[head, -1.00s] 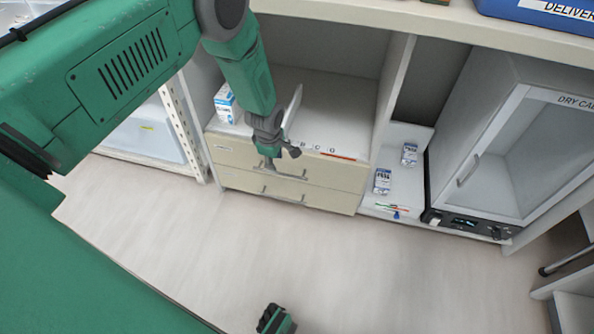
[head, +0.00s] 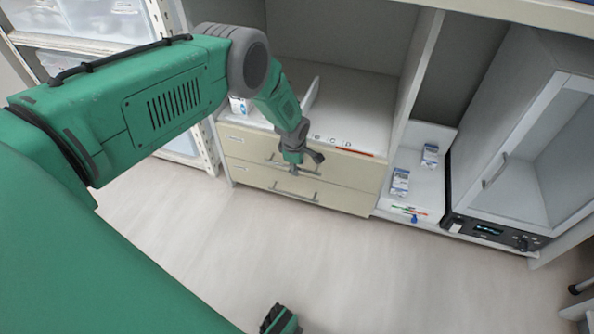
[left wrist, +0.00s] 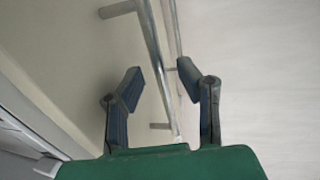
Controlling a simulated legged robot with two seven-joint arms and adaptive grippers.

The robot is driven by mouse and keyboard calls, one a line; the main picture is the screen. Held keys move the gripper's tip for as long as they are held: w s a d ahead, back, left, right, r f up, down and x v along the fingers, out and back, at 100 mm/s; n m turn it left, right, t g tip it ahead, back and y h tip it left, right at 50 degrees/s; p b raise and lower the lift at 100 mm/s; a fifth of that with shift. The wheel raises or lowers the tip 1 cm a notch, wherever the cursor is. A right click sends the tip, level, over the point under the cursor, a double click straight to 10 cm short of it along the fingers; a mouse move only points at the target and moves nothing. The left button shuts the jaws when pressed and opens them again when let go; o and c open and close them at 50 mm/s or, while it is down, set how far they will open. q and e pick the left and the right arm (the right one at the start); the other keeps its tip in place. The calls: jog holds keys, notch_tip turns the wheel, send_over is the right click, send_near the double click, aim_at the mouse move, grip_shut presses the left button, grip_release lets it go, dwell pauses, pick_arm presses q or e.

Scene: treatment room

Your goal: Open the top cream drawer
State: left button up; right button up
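The top cream drawer (head: 350,171) is shut in the cabinet, above a second cream drawer (head: 345,196). Its metal bar handle (head: 312,172) runs across its front. My left gripper (head: 298,166) is at this handle. In the left wrist view the open fingers (left wrist: 160,80) stand on either side of a metal bar handle (left wrist: 150,45), with gaps showing between bar and fingers. A second bar (left wrist: 174,25) shows beyond it. My right gripper (head: 281,320) is partly in view at the bottom edge, over the floor; its fingers are too cut off to judge.
Small boxes (head: 400,182) and pens (head: 409,210) lie on the low shelf right of the drawers. A drying cabinet (head: 520,160) stands further right. A white shelf rack (head: 199,140) is at the left. The floor (head: 400,280) before the drawers is clear.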

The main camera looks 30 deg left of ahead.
pick_arm(q)
jog(key=shift+f, duration=0.2)
jog(key=shift+a, duration=0.2)
jog(key=shift+a+f, duration=0.1)
jog(key=shift+f, duration=0.05)
grip_shut()
pick_arm(e)
jog(key=shift+a, duration=0.15)
